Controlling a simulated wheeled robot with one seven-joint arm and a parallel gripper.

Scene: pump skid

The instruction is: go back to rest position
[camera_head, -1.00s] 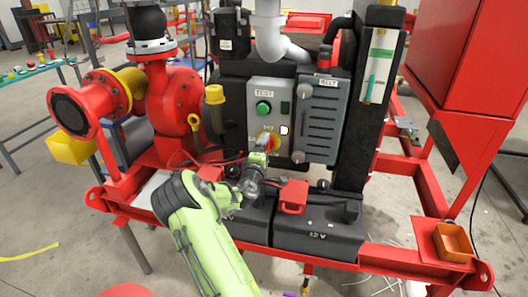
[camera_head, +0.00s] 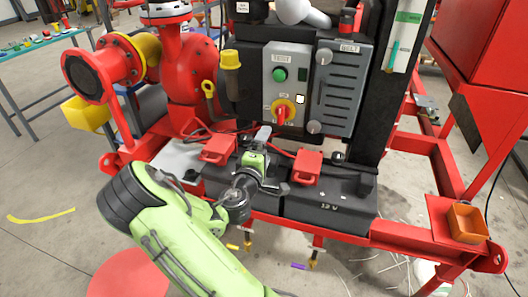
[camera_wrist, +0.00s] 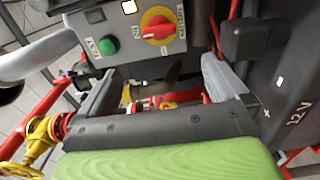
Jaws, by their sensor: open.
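My green arm reaches up from the bottom of the head view, and my gripper (camera_head: 262,140) is above the black batteries, in front of the grey control box (camera_head: 288,88). In the wrist view the two fingers of my gripper (camera_wrist: 160,85) stand wide apart with nothing held between them. The box carries a green button (camera_head: 279,74) and a red-and-yellow rotary switch (camera_head: 283,111). In the wrist view the rotary switch (camera_wrist: 158,27) is ahead of the fingers, apart from them.
Black batteries (camera_head: 325,208) with red terminal covers (camera_head: 307,167) sit close below and beside my gripper. A red pump (camera_head: 190,75) with a yellow ring is at left. An orange bin (camera_head: 466,223) is at right. Open floor (camera_head: 60,180) lies at left.

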